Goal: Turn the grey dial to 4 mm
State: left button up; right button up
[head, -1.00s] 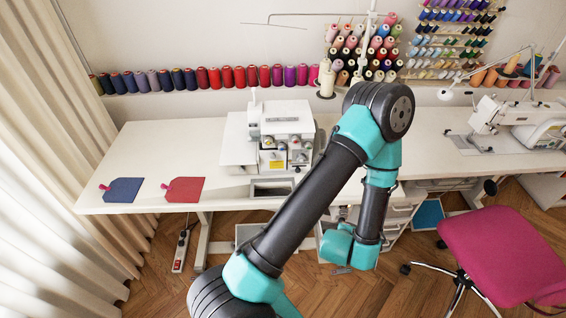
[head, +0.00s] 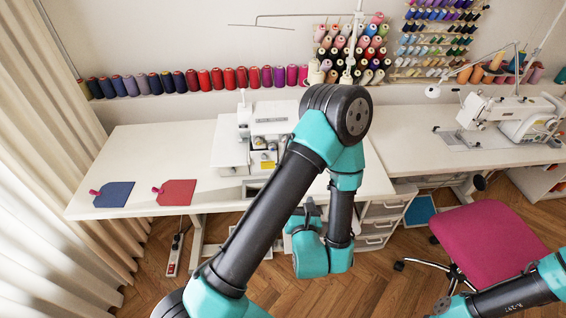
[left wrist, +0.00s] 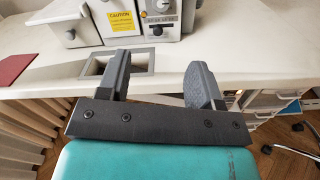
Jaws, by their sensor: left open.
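The white sewing machine (head: 228,140) stands on the white table, partly behind my left arm in the head view. In the left wrist view its lower front (left wrist: 196,15) shows at the top, with a yellow caution label. A round grey dial (left wrist: 161,6) sits right of that label, cut by the top edge; its setting is not readable. My left gripper (left wrist: 160,72) is open and empty, below and in front of the machine, apart from the dial. In the head view its fingers (head: 311,210) are near the table's front edge. My right gripper is out of view.
A rectangular grey-framed opening (left wrist: 120,63) lies in the white table (head: 140,150) before the machine. A drawer unit (head: 381,221) and pink chair (head: 487,240) stand right.

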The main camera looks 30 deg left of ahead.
pick_arm(q)
jog(key=shift+w, duration=0.1)
jog(key=x, duration=1.7)
jog(key=shift+w+a, duration=0.1)
jog(key=shift+a, duration=0.05)
jog(key=c, duration=0.9)
